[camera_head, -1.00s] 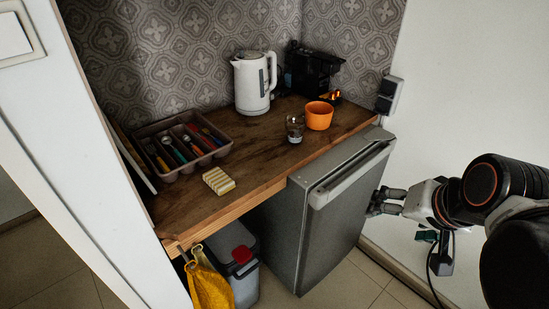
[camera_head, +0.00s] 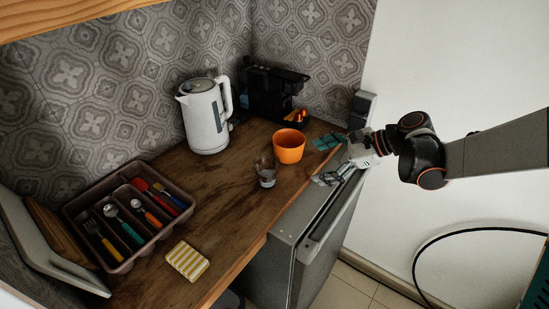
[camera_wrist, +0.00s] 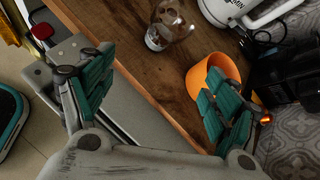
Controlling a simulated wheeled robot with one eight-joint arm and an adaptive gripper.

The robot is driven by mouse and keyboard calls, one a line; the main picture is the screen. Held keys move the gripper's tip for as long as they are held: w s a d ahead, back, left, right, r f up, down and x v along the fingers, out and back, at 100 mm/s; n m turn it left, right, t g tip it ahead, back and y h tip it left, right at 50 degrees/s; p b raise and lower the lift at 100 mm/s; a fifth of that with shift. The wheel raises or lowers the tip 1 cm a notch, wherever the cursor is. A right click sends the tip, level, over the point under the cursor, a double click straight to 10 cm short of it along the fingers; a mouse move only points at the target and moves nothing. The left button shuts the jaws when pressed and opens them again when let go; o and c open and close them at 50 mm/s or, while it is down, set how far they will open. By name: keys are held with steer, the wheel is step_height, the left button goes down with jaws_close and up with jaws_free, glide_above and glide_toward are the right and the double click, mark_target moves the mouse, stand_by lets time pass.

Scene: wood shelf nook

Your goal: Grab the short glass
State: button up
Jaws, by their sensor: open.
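The short glass (camera_head: 265,173) is a small clear tumbler standing upright on the wooden counter, just left of the orange cup (camera_head: 289,147). My gripper (camera_head: 327,161) is open and empty, to the right of the glass and cup, near the counter's right front edge above the grey fridge. In the wrist view my gripper's (camera_wrist: 153,85) teal-padded fingers are wide apart, the right one overlapping the orange cup in view.
A white kettle (camera_head: 206,116) and a black coffee machine (camera_head: 270,92) stand behind the glass. A cutlery tray (camera_head: 118,258) and a yellow-striped sponge (camera_head: 187,261) lie to the left. The grey fridge (camera_head: 318,240) stands at the counter's front. Bare wood lies left of the glass.

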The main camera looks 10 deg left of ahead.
mark_target(267, 174)
steer(key=a+f, duration=0.2)
steer(key=a, duration=0.1)
steer(key=w+a+f+m+g+y+b, duration=0.1)
steer(key=a+f, duration=0.2)
steer(key=a, duration=0.1)
steer(key=a+f+m+g+y, duration=0.1)
steer(key=a+f, duration=0.1)
steer(key=a, duration=0.2)
steer(key=shift+w+f, duration=0.15)
steer(key=shift+f, duration=0.1)
steer(key=b+x, duration=0.1)
steer(key=x, duration=0.1)
steer(key=b+x, duration=0.1)
steer(key=x, duration=0.1)
steer(key=shift+a+f, duration=0.2)
steer(key=shift+f, duration=0.15)
steer(key=shift+a+f+b, duration=0.1)
steer(key=shift+a+b, duration=0.2)
steer(key=shift+a, duration=0.1)
steer(key=shift+y, duration=0.3)
steer(key=shift+c, duration=0.6)
steer(key=c, duration=1.3)
